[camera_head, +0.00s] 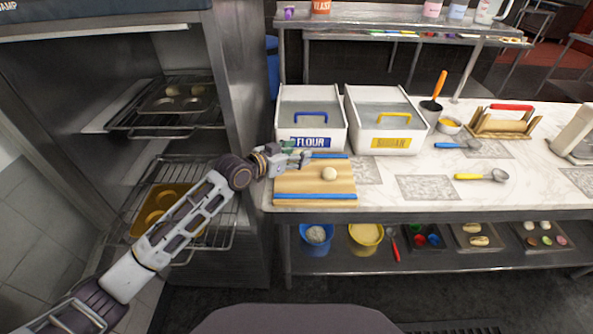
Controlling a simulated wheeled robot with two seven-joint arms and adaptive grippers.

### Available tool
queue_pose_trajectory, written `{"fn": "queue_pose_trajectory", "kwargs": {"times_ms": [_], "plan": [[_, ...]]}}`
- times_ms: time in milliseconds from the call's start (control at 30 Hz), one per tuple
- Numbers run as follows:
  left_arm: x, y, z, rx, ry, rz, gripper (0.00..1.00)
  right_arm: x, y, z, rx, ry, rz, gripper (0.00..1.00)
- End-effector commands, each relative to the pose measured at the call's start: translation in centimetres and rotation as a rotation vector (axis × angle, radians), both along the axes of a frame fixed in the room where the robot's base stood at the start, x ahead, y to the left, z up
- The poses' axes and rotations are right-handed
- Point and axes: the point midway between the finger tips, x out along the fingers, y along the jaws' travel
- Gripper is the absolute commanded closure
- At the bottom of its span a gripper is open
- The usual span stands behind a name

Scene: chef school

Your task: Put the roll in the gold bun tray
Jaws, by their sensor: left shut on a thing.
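A pale round roll (329,173) sits on a wooden board (290,183) with blue strips along its far and near edges. My left gripper (303,156) is over the far left part of the board, up and left of this roll and apart from it in the picture. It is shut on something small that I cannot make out. The gold bun tray (146,203) lies on the lower rack of the open cabinet at left; my left arm hides part of it. My right gripper is not in view.
Flour (311,142) and sugar (390,142) bins stand behind the board. A dark tray (178,104) with rolls is on the upper rack. The cabinet's side wall (238,90) stands between racks and counter. Utensils lie on the counter's right.

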Motion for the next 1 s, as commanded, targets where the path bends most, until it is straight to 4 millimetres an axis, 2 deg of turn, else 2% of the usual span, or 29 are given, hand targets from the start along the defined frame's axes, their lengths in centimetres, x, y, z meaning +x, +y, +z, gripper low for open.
{"fn": "queue_pose_trajectory", "kwargs": {"times_ms": [200,667,1000], "plan": [[0.0,0.0,-2.1,-0.001,0.0,0.0,0.69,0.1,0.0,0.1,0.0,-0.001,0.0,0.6],[0.0,0.0,-2.7,0.0,0.0,0.0,0.69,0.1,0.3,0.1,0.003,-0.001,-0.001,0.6],[0.0,0.0,-6.2,-0.001,0.001,0.0,0.69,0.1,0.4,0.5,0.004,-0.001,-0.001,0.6]]}}
